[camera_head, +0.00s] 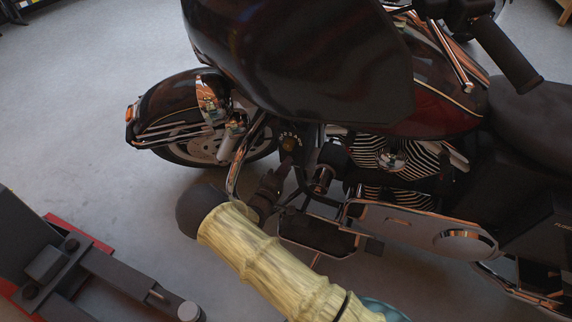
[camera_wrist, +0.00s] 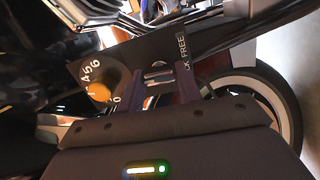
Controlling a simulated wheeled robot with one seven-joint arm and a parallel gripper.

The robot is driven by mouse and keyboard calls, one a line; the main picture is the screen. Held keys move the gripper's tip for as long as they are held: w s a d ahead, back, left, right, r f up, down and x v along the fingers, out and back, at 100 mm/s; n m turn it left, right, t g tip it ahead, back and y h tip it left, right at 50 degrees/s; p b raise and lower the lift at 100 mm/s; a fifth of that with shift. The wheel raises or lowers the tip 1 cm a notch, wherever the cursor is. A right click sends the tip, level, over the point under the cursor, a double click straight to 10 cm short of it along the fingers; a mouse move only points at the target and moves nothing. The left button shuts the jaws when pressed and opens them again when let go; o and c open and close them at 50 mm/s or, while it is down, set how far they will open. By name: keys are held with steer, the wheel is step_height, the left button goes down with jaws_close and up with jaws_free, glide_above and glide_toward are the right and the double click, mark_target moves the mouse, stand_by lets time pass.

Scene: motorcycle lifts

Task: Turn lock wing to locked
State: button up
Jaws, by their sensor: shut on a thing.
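A dark panel carries a brass knob (camera_head: 287,144) with pale numbers around it. In the wrist view the brass knob (camera_wrist: 98,91) sits left of my gripper. The lock wing (camera_wrist: 157,73) is a small metallic piece between my fingertips. Lettering that reads "FREE", with part of another word before it, is on the panel just right of the wing. My gripper (camera_wrist: 162,84) is shut on the wing, and its fingers hide part of it. In the head view my gripper (camera_head: 282,170) reaches up to the panel's lower edge, and the wing cannot be made out there.
A black and dark red motorcycle (camera_head: 445,108) surrounds the panel, with its front wheel (camera_head: 205,150) at left and a footboard (camera_head: 318,235) close by my arm. A lift part (camera_head: 75,265) with a red edge stands at lower left. Grey floor at left is open.

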steer(key=shift+d+n, duration=0.1)
steer(key=shift+n, duration=0.4)
steer(key=o, duration=1)
steer(key=p+v, duration=0.2)
steer(key=v, duration=0.6)
steer(key=p+v, duration=0.3)
steer(key=v, duration=0.6)
steer(key=shift+s+f, duration=0.1)
steer(key=shift+f, duration=0.15)
